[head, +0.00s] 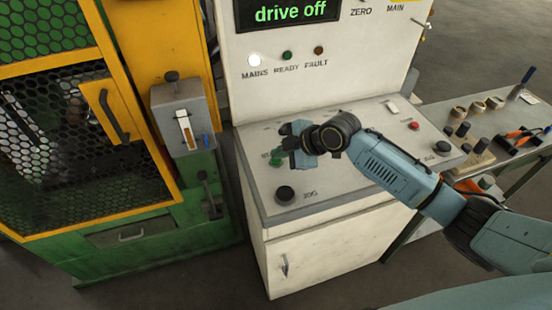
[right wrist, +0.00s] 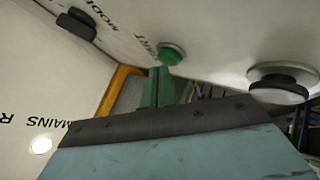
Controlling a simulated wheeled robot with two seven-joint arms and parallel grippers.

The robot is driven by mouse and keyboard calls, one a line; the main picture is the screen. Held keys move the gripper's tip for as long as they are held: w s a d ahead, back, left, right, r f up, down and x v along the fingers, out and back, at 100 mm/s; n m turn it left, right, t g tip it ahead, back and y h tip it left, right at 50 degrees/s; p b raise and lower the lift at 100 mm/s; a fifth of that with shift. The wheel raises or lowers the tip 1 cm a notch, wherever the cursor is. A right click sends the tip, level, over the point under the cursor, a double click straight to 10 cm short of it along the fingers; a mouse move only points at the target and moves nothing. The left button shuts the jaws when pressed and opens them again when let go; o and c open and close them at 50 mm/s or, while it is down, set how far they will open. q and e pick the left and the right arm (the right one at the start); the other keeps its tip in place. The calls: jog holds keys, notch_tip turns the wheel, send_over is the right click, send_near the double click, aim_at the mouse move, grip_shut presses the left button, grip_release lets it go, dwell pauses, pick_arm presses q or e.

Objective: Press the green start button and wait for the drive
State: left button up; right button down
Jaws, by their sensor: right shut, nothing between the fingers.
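The green start button (head: 276,158) is on the left part of the console top (head: 345,192), partly hidden by my right gripper (head: 288,146). It shows clearly in the right wrist view (right wrist: 172,54) beside the lettering "START". My right gripper is shut and empty, close above and beside the button. I cannot tell whether it touches the button. The display (head: 290,12) reads "drive off". Below it the MAINS lamp (head: 255,60) is lit white; the READY lamp (head: 287,55) and FAULT lamp (head: 318,50) look dark. My left gripper is not in view.
The black JOG knob (head: 285,194) stands in front of the start button. A red button (head: 414,125) is at the console's right. A yellow and green caged machine (head: 75,130) stands at left. A side bench (head: 480,125) with tools is at right.

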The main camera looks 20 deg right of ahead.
aim_at(280, 161)
jog(key=shift+f, duration=0.35)
dwell(0.5)
jog(key=shift+r+p, duration=0.65)
jog(key=shift+r, duration=0.2)
jog(key=shift+r, duration=0.1)
notch_tip(280, 161, up, 5)
jog(key=p, duration=0.4)
jog(key=shift+p, duration=0.3)
